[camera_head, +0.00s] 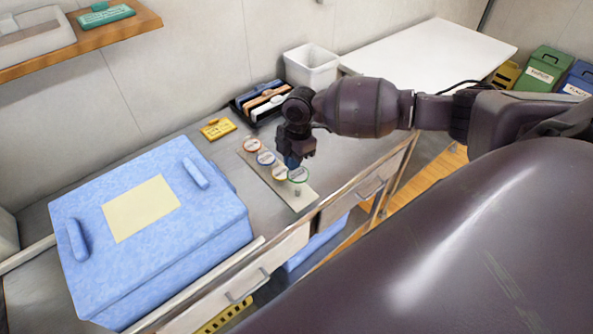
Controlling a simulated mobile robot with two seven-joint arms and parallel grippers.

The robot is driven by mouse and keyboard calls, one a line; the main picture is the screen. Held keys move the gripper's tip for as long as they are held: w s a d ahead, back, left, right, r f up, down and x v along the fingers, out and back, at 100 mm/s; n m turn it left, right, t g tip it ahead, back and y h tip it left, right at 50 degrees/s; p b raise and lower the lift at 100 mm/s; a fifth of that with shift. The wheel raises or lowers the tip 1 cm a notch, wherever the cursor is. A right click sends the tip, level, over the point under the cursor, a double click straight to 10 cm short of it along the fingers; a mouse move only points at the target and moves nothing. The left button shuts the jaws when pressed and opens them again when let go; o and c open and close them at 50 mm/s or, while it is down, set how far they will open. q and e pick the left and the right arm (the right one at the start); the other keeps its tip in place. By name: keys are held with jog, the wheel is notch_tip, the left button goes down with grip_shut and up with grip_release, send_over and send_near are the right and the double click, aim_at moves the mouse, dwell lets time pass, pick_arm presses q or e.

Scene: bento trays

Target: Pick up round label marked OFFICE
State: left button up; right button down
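Several round labels lie in a row on a pale strip (305,191) on the counter: one red-rimmed (251,145), one blue-rimmed (265,158), one yellow-rimmed (280,173) and one green-rimmed (298,175). Their lettering is too small to read, so I cannot tell which says OFFICE. My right gripper (292,162) points down just above the strip, by the blue, yellow and green labels. Its fingertips are small and dark with a bluish end, and their gap does not show. Whether it touches a label is unclear. My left gripper is out of view.
A large blue box (225,225) with a cream sheet on its lid stands left on the counter (225,160). A yellow card (217,129), a dark organiser (245,104) and a white bin (312,66) are behind. Drawers line the front edge.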

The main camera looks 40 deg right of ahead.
jog(key=shift+r, duration=1.5)
